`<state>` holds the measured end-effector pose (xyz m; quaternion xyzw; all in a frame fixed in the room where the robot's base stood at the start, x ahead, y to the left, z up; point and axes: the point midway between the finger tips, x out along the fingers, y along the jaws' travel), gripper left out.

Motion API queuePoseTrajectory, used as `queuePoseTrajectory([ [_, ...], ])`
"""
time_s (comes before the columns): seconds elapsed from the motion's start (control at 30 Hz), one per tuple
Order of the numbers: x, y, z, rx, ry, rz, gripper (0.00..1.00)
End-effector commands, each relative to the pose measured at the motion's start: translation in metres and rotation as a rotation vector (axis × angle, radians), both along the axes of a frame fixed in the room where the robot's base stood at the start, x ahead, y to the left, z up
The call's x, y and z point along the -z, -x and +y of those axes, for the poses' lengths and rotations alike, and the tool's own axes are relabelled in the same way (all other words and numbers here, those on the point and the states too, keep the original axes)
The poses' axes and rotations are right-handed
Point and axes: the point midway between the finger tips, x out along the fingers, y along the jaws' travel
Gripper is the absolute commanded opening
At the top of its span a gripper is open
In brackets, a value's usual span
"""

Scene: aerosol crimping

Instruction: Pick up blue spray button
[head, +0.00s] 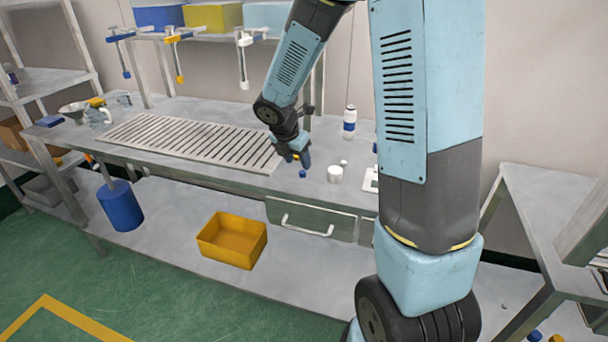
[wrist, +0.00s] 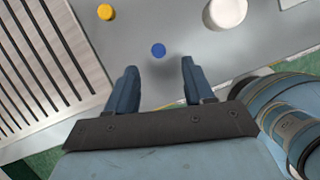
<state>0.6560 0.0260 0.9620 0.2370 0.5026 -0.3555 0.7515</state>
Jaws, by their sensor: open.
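The blue spray button (wrist: 158,50) is a small round blue piece on the grey bench top (wrist: 180,20). In the wrist view it lies just beyond my open fingertips, roughly midway between their lines. My gripper (wrist: 158,72) is open and empty, with its two blue-grey fingers apart. In the head view the blue button (head: 302,174) shows just below my gripper (head: 298,162), near the bench's front edge. The gripper points down above the bench and is not touching the button as far as I can see.
A yellow button (wrist: 105,12) lies left of the blue one. A white cylinder (wrist: 225,12), also in the head view (head: 335,174), stands to the right. A slatted grate (head: 190,142) lies left. A blue-and-white can (head: 349,123) stands behind. A yellow bin (head: 232,240) sits below.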

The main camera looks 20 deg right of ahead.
Motion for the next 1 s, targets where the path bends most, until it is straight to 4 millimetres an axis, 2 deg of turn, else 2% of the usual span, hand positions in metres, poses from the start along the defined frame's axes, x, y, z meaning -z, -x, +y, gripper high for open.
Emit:
queuePoseTrajectory([
  [0.13, 0.008, -0.002, -0.002, -0.001, -0.001, 0.001, 0.52],
  [0.5, 0.047, -0.012, -0.013, -0.002, 0.000, 0.001, 0.52],
  [0.8, 0.050, -0.013, -0.014, 0.000, -0.001, -0.001, 0.52],
  [1.0, 0.049, -0.013, -0.014, 0.000, -0.001, -0.001, 0.33],
])
